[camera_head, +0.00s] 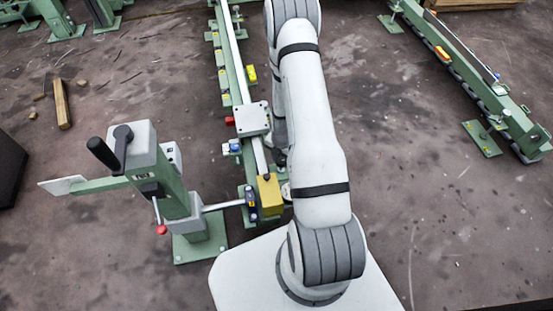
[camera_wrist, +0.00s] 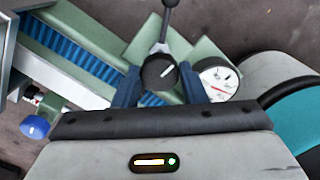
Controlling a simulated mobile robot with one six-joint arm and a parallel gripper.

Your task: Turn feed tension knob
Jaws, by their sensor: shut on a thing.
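The feed tension knob is a round black knob (camera_wrist: 158,71) with a white pointer line, in the upper middle of the wrist view. My gripper (camera_wrist: 160,84) has its blue fingers on either side of the knob and is shut on it. The pointer line slants up to the right. In the head view my arm (camera_head: 314,130) hides the knob and the gripper.
A white dial gauge (camera_wrist: 214,79) with a red needle sits close to the right finger. A lever (camera_wrist: 165,30) rises just behind the knob. A blue knob (camera_wrist: 35,127) is at lower left. A green post with a crank (camera_head: 165,180) stands left of my arm.

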